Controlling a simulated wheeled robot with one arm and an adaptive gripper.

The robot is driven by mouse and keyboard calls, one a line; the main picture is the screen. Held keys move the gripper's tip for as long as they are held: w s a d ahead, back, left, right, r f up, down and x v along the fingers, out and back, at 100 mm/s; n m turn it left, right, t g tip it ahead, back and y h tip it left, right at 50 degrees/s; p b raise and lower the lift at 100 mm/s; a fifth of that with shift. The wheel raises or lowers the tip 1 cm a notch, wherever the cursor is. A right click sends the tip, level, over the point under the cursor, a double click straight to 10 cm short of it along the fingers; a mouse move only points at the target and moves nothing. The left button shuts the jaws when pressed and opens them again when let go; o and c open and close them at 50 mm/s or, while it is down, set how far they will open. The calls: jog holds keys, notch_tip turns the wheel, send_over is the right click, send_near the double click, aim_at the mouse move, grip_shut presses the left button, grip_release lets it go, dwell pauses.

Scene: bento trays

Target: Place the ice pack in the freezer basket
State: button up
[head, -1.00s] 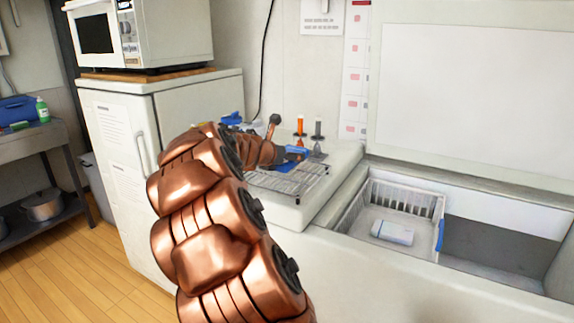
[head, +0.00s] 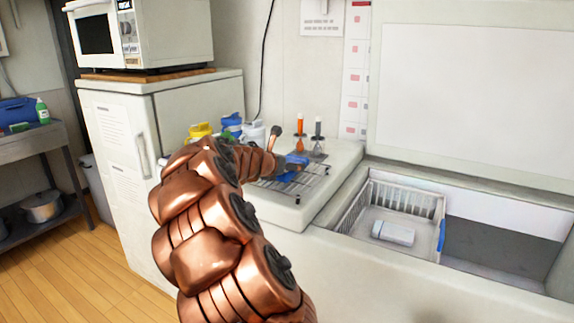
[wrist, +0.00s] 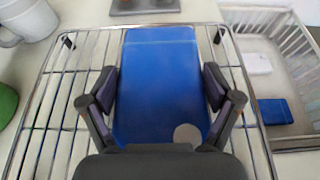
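The ice pack (wrist: 160,65) is a flat blue slab with a pale round spot, lying on a wire rack (wrist: 55,110). My gripper (wrist: 160,85) is open over it in the wrist view, one finger at each long side. I cannot tell whether the fingers touch the pack. In the head view my gripper (head: 288,168) is low over the rack, mostly hidden by my arm. The freezer basket (head: 405,198) is white and slatted, sunk in the freezer opening to the right. A white pack (head: 393,233) lies in it. It also shows in the wrist view (wrist: 257,64).
A flat blue thing (wrist: 273,110) shows at the basket's near end. Several bottles and tubs (head: 228,128) stand left of the rack. A holder with orange and grey tools (head: 318,140) is behind it. The freezer rim (head: 345,205) lies between rack and basket.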

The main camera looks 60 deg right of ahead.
jog(key=shift+o, duration=0.8)
jog(key=shift+r, duration=0.25)
jog(key=p+v, duration=0.1)
jog(key=v, duration=1.1)
